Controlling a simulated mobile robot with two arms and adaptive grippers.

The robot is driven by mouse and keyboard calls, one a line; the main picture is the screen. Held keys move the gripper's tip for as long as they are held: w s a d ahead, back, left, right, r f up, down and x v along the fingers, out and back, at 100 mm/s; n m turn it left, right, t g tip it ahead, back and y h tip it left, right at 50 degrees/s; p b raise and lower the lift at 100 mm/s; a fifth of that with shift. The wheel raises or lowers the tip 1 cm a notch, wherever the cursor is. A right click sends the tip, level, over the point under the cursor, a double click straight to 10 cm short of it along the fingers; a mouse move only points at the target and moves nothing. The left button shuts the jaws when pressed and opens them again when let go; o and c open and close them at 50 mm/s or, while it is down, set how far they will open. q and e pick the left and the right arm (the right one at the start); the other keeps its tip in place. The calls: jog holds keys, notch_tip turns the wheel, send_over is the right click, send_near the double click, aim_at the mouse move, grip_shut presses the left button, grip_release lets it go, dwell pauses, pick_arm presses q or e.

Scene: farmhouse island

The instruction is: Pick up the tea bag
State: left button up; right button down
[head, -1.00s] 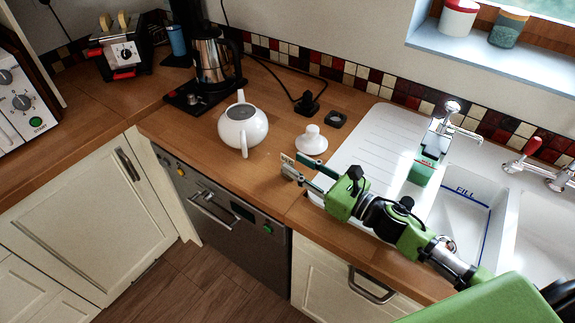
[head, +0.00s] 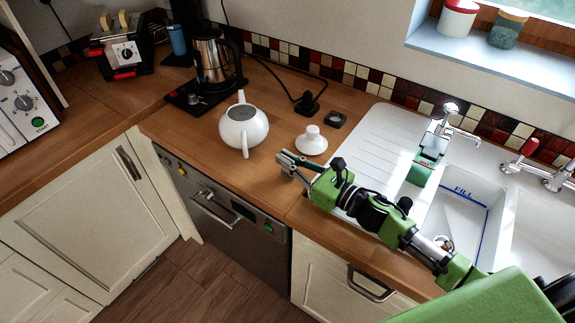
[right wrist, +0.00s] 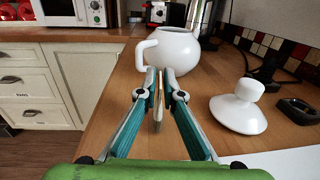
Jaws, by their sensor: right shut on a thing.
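My right gripper (head: 285,163) is low over the wooden counter, left of the sink and in front of the teapot lid. In the right wrist view, its teal-lined fingers (right wrist: 159,78) are shut on a thin, pale tan thing seen edge-on, which I take to be the tea bag (right wrist: 158,108). In the head view the fingers hide most of it, and I cannot tell whether it touches the counter. The white teapot (head: 243,127) stands open, left of the gripper; it shows straight ahead in the right wrist view (right wrist: 172,52). My left gripper is not in view.
The white teapot lid (head: 311,141) lies right of the teapot. A kettle (head: 213,62) on its black base stands behind, with a cable and plug (head: 307,103). A green and white box (head: 426,160) stands by the sink (head: 472,200).

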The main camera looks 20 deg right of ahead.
jog(key=shift+r, duration=0.15)
jog(key=shift+r, duration=0.55)
jog(key=s+r+b, duration=0.3)
jog(key=s+r, duration=0.8)
jog(key=s, duration=0.3)
jog(key=shift+a+r+b, duration=0.35)
jog(key=shift+b, duration=0.05)
